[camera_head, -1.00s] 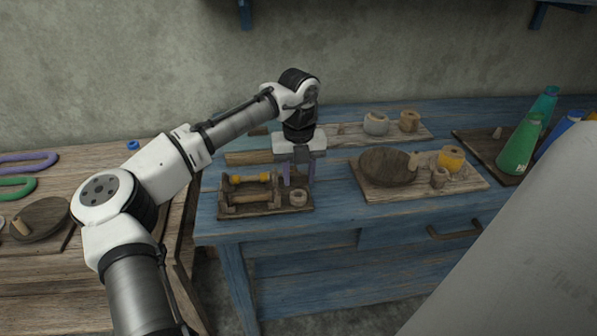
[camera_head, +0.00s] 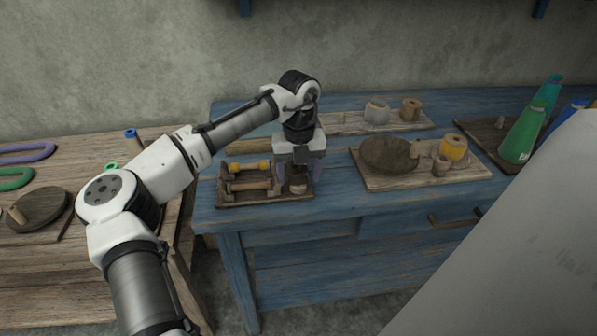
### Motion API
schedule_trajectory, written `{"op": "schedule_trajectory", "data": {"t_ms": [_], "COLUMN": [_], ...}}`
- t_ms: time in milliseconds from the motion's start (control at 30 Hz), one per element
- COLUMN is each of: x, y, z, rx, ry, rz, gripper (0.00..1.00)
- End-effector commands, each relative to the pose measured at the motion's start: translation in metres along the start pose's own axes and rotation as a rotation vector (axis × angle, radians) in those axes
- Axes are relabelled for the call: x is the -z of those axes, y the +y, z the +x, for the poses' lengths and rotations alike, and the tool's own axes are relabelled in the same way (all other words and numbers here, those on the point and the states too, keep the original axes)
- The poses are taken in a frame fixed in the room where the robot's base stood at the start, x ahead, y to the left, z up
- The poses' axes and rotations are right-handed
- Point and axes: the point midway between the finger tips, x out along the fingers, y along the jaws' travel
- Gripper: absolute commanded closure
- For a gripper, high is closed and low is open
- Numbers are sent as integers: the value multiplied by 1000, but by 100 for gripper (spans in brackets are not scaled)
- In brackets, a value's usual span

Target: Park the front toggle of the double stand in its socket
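The double stand (camera_head: 224,188) is a small dark wooden frame at the left of the blue table. It carries a rear piece with a yellow-orange part (camera_head: 237,167) and a plain tan front bar (camera_head: 250,186); I cannot tell clearly which part is the front toggle. A small round wooden socket (camera_head: 298,189) sits at the right end of the stand's board. My gripper (camera_head: 300,180) points down over the socket, its two purple-grey fingers apart on either side. A small dark brown shape shows between them; I cannot tell what it is.
Two spools stand behind. Green cones (camera_head: 520,138) stand far right. A wooden table (camera_head: 60,235) with looped pieces lies left.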

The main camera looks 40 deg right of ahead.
Motion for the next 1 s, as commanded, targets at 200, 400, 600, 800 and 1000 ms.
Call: {"op": "schedule_trajectory", "data": {"t_ms": [200,400,600,800,1000], "x": [0,-1,-1,0,0], "y": [2,1,-1,-1,-1], "z": [-2,-26,-73,-113,-135], "rx": [-3,-2,0,0,-1], "ry": [0,-1,-2,-1,-1], "rz": [-2,-3,-1,0,0], "gripper": [34,34,34,34,34]}}
